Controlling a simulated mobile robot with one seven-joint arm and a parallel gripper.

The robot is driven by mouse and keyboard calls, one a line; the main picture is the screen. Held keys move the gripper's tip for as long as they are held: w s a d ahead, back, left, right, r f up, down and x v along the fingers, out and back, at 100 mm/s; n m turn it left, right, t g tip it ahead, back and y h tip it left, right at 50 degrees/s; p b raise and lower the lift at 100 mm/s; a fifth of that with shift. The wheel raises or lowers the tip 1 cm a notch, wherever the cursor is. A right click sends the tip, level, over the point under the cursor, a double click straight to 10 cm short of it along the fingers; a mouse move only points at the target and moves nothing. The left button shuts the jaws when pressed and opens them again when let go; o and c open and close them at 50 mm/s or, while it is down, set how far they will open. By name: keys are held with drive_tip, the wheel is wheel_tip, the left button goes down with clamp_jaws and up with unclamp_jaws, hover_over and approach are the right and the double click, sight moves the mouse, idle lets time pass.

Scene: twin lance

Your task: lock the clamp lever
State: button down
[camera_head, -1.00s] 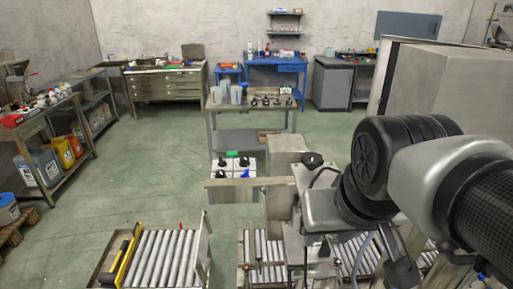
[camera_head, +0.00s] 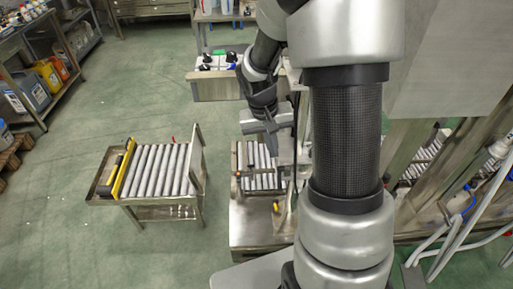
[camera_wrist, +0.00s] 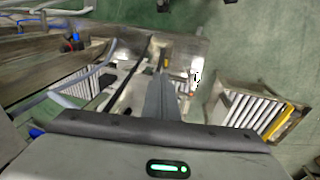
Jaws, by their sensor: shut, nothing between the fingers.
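A small lever-like part with a yellow tip (camera_head: 277,207) stands at the metal machine frame, below and right of the short roller section; I take it for the clamp lever, but it is too small to tell its position. A yellow part also shows in the wrist view (camera_wrist: 166,62), just beyond the fingertips in the picture. My gripper (camera_head: 268,128) hangs above the roller section, apart from the lever. In the wrist view its grey fingers (camera_wrist: 160,95) are together, with nothing between them. My arm hides part of the machine in the head view.
A roller cart (camera_head: 160,172) with a yellow side bar stands at the left, apart from the machine. Short rollers (camera_head: 258,157) lie under my gripper. A cabinet-like block (camera_head: 450,60) and pale hoses (camera_head: 450,240) are at the right. Green floor (camera_head: 90,225) is clear at the left.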

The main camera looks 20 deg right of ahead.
sight(280, 182)
drive_tip(key=shift+w+f, duration=0.15)
drive_tip(key=shift+f, duration=0.5)
drive_tip(key=shift+f, duration=0.1)
drive_tip(key=x, duration=1.4)
drive_tip(key=shift+b, duration=0.4)
